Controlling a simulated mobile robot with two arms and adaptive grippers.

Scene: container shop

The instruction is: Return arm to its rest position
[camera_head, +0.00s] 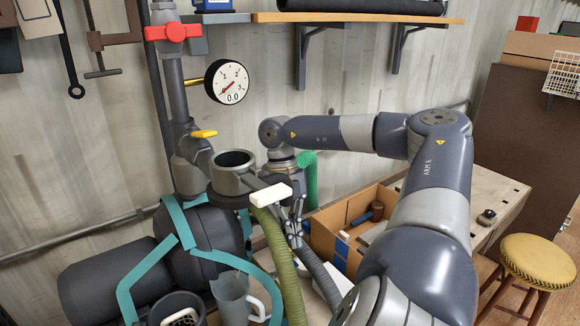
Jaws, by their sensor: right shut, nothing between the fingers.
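My right arm comes in from the lower right, bends at the elbow, and reaches left to the pipework. Its gripper (294,240) points down, shut and empty, beside a white handle (271,196) and a ribbed olive hose (280,262). I cannot tell whether the fingers touch the hose or handle. My left gripper is not in view.
Pipework with a red valve (173,32), yellow lever (204,133) and gauge (227,81) stands left of the gripper. A yellow stool (541,258) stands right.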

